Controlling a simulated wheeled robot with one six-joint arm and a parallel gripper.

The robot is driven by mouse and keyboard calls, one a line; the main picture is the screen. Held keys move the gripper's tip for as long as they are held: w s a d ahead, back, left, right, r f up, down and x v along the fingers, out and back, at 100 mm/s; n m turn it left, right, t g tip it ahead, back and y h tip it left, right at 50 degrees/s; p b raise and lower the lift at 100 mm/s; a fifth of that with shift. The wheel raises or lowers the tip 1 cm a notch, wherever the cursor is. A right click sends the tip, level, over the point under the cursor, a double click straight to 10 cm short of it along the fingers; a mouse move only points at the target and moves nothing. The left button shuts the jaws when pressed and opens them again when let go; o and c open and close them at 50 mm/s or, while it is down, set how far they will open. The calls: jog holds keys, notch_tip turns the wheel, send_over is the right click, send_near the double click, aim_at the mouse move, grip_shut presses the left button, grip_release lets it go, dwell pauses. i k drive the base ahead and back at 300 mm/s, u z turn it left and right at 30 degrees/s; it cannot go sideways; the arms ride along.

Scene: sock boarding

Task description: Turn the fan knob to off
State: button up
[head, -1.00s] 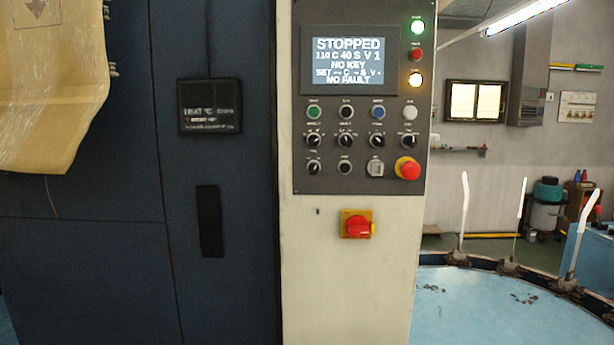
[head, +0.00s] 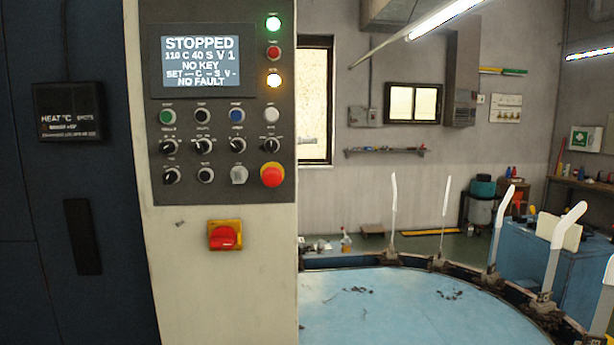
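The dark control panel (head: 148,122) is at the left in the head view. It carries several black rotary knobs in two rows, among them an upper left knob (head: 168,147), an upper right knob (head: 271,145) and a lower left knob (head: 171,176). The labels are too small to read, so I cannot tell which is the fan knob or its setting. The panel's screen (head: 208,61) reads STOPPED, 110 C 40 S V 1, NO KEY and NO FAULT. My gripper is not in view.
A red mushroom button (head: 272,175) sits at the panel's lower right. A red switch on a yellow plate (head: 224,235) is below the panel. A round blue table (head: 400,308) with upright white boards (head: 445,210) at its rim stands to the right.

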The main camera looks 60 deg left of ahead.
aim_at(170, 178)
jog(key=z, duration=0.45)
jog(key=k, duration=1.2)
jog(key=u, duration=2)
